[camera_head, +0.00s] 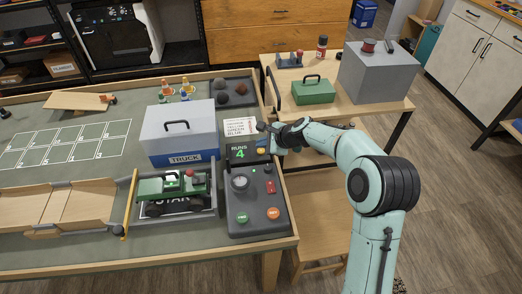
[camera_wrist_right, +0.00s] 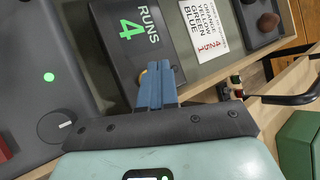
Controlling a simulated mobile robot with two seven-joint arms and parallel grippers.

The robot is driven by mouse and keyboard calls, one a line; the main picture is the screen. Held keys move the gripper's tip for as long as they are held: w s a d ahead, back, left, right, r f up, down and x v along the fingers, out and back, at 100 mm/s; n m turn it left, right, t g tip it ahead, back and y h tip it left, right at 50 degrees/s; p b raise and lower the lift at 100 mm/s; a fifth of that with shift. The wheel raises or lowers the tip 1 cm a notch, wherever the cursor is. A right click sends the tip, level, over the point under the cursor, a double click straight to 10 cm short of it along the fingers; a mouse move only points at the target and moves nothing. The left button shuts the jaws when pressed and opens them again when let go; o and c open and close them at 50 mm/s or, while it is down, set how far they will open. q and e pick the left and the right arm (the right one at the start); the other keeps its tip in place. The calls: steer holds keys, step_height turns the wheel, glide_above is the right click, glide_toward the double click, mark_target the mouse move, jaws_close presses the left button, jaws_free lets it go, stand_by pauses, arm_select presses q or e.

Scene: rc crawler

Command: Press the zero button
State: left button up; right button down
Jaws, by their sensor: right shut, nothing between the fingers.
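The black counter box (camera_head: 236,160) reads "RUNS 4" in green, and its display also shows in the wrist view (camera_wrist_right: 130,30). A small yellow button (camera_head: 262,151) sits at its right side. In the wrist view only a sliver of the yellow button (camera_wrist_right: 142,76) shows; my fingers hide the rest. My right gripper (camera_head: 273,137) is over the counter's right side. Its blue fingers (camera_wrist_right: 157,84) are together and empty, with tips at the button. I cannot tell whether they touch it. No label on the button is readable. My left gripper is not in view.
The grey console (camera_head: 258,225) in front has a dial, a red switch, and green and orange buttons. A colour-order card (camera_head: 233,128) stands behind the counter. The truck box (camera_head: 180,145) and green crawler (camera_head: 170,186) are left. A side table holds a green toolbox (camera_head: 313,91).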

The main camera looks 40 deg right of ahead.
mark_target(263, 152)
steer(key=shift+f, duration=0.15)
stand_by(0.7)
steer(key=shift+f+b, duration=0.3)
steer(key=shift+b, duration=0.05)
steer(key=shift+f+b, duration=0.35)
steer(key=shift+f, duration=0.05)
stand_by(0.5)
stand_by(0.3)
steer(key=shift+r+p, duration=0.8)
steer(key=shift+p, duration=0.05)
step_height(263, 152, up, 5)
steer(key=p, duration=0.5)
steer(key=shift+r, duration=0.1)
stand_by(0.5)
